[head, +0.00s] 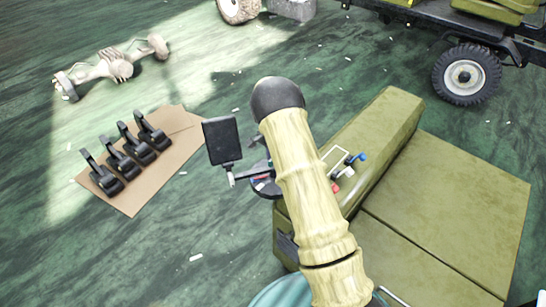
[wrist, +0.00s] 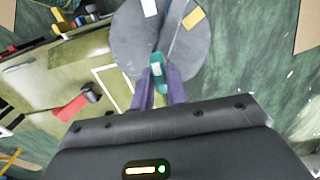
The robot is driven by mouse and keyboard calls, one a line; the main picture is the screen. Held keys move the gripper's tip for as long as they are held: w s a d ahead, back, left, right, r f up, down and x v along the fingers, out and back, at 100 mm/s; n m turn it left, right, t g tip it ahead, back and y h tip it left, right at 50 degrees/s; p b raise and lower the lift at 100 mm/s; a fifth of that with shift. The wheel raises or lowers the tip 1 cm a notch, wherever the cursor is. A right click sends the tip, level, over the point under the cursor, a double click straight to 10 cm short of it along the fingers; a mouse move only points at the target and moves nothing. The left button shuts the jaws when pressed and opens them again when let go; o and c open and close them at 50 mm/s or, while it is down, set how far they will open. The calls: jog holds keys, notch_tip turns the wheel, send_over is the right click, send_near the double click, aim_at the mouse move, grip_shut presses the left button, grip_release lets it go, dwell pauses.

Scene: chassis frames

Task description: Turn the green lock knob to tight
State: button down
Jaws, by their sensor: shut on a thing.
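The green lock knob (wrist: 158,64) shows in the wrist view as a narrow green piece with a pale patch on top. It stands at the near edge of a round grey plate (wrist: 130,45). The plate bears a white mark (wrist: 149,8), a yellow mark (wrist: 193,19) and a dark line between them. My gripper (wrist: 159,82) has its two purple fingers closed on either side of the knob. In the head view my arm hides the knob and most of the gripper; part of the plate (head: 262,188) shows left of the arm.
A green seat-like box (head: 385,130) lies right of my arm, with a red-handled lever (wrist: 70,107) and a blue knob (head: 361,157) on it. Several black pedals (head: 122,160) rest on cardboard (head: 180,150) at left. A wheeled chassis (head: 466,75) stands at upper right.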

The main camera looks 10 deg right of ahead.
dwell(0.3)
jog(key=c, duration=1.4)
grip_release()
notch_tip(320, 180, up, 18)
jog(key=b, duration=0.2)
jog(key=shift+f+b, duration=0.25)
jog(key=shift+b, duration=0.05)
jog(key=shift+s, duration=0.1)
jog(key=s+f+n+t, duration=0.1)
jog(key=s+n, duration=1)
jog(key=s, duration=1.8)
jog(key=shift+s+f+t, duration=0.25)
jog(key=shift+f+t, duration=0.15)
jog(key=shift+t, duration=0.4)
